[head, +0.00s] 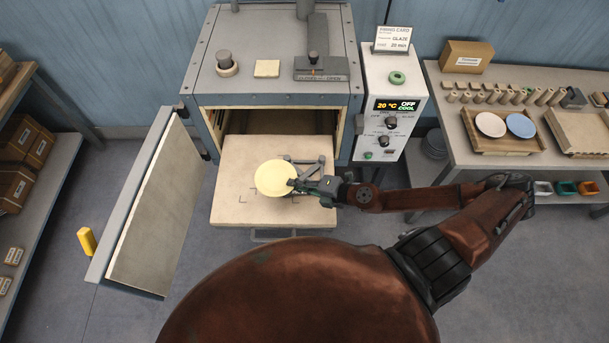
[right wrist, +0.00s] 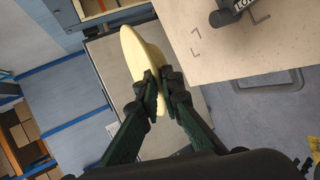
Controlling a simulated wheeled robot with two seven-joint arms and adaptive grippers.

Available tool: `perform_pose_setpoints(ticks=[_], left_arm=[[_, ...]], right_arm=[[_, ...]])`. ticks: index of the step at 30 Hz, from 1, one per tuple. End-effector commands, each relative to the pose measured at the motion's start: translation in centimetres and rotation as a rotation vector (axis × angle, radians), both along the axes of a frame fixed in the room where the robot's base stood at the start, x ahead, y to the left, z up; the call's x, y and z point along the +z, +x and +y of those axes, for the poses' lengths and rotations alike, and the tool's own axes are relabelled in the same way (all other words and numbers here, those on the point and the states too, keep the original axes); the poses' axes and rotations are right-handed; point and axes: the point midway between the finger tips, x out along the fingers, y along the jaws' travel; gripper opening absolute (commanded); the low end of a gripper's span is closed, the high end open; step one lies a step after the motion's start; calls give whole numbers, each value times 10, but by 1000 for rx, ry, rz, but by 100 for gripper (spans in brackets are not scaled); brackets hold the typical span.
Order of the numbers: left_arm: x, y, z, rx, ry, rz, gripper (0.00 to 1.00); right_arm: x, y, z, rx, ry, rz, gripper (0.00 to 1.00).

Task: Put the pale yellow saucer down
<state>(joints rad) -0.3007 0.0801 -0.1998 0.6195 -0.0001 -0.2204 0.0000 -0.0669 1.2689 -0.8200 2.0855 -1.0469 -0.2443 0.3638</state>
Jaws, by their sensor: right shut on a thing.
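The pale yellow saucer (head: 275,177) is in the right gripper, over the pulled-out pale shelf (head: 235,215) of the kiln-like dryer in the head view. My right gripper (head: 298,185) is shut on the saucer's right rim. In the right wrist view the saucer (right wrist: 138,52) is seen nearly edge-on between the fingertips (right wrist: 160,82), with the shelf (right wrist: 255,55) to its right. The saucer looks apart from the shelf; its exact height cannot be told. Dark corner marks show on the shelf. My left gripper is not in view.
A grey frame-like piece (head: 312,168) lies on the shelf beside my gripper. The dryer door (head: 150,205) stands open at the left. A control box (head: 390,95) stands right of the dryer.

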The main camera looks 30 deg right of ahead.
Motion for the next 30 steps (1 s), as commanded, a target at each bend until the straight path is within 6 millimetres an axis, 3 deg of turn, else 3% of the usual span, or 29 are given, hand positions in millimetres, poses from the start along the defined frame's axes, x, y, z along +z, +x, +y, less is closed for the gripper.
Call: perform_pose_setpoints(ticks=[9, 14, 25, 30], left_arm=[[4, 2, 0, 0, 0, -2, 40], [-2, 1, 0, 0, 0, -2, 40], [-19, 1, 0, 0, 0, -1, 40], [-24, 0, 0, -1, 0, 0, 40]], right_arm=[[-11, -17, -9, 41, 6, -3, 0], [-19, -13, -20, 42, 3, -6, 0], [-55, 25, -95, 39, 7, -6, 0], [-86, 37, -116, 40, 6, -6, 0]])
